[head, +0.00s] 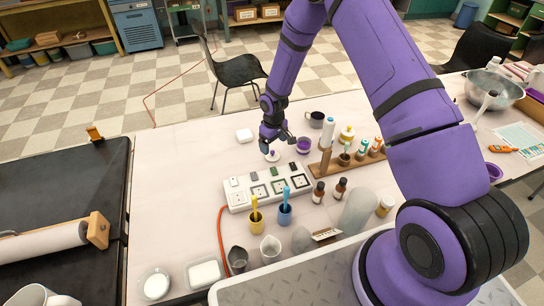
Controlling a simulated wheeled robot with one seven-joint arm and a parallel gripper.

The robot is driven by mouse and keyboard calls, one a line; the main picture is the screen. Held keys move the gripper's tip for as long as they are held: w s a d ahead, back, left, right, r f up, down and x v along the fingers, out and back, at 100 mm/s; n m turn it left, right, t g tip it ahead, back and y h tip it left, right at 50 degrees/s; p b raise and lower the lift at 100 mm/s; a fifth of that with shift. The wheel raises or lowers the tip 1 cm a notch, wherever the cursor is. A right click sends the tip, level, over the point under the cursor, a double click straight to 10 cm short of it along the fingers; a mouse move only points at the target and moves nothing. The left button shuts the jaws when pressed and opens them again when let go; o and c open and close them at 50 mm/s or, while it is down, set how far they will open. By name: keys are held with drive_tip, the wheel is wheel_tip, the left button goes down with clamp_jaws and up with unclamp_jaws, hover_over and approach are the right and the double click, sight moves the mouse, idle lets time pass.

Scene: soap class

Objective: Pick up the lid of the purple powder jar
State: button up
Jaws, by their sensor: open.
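The purple powder jar (303,146) is a small, low purple container on the pale table (180,190), just right of my gripper. A small pale disc with a purple knob, which looks like its lid (272,156), lies on the table beside the jar, to its left. My gripper (277,144) is open and points down close above the lid. Nothing shows between its fingers, and their exact height over the knob is hard to tell. My purple arm reaches in from the right and covers part of the table's right side.

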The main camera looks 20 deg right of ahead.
sight(272, 151)
drive_tip(key=shift+w+a+f, duration=0.15)
drive_tip(key=shift+f, duration=1.25)
drive_tip(key=shift+w+a+f, duration=0.1)
drive_tip(key=shift+a+f, duration=0.05)
drive_tip(key=shift+f, duration=1.25)
drive_tip(key=shift+c, duration=0.5)
drive_tip(key=c, duration=0.9)
